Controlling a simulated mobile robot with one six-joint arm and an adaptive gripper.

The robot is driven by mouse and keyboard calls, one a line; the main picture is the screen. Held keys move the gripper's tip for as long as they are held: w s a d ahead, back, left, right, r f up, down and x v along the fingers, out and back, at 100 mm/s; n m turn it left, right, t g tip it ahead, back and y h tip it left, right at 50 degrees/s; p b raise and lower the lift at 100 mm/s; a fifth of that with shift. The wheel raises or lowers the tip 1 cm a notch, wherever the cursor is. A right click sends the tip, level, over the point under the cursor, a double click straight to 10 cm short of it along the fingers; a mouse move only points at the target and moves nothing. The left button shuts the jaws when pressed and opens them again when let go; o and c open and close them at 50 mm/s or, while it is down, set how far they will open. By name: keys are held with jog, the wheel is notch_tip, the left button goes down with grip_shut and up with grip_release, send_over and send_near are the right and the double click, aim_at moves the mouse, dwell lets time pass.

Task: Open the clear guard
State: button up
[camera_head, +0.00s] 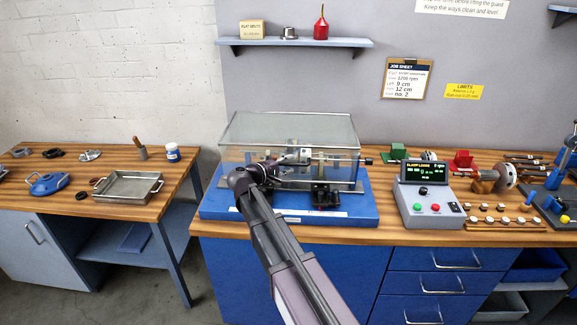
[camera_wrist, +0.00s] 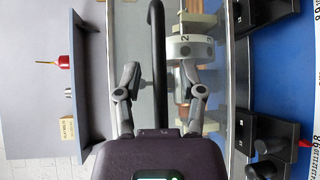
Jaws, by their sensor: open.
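The clear guard (camera_head: 290,128) is a see-through box with a grey frame. It sits down over the machine on the blue base (camera_head: 215,205). My gripper (camera_head: 278,163) is at the guard's front, left of its middle. In the wrist view my gripper (camera_wrist: 160,72) is open, with one finger on each side of a black curved bar (camera_wrist: 157,50), which looks like the guard's handle. I cannot tell whether the fingers touch it. Behind the clear panel a pale numbered rotor (camera_wrist: 190,48) shows. My arm hides part of the guard's lower front.
A control box (camera_head: 427,195) with a lit display stands right of the base. A shelf (camera_head: 295,43) with small items hangs above the guard. A side table with a metal tray (camera_head: 127,188) stands at left. Small weights (camera_head: 490,213) lie at right.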

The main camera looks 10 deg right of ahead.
jog(key=shift+d, duration=0.1)
grip_shut()
jog(key=shift+r, duration=0.15)
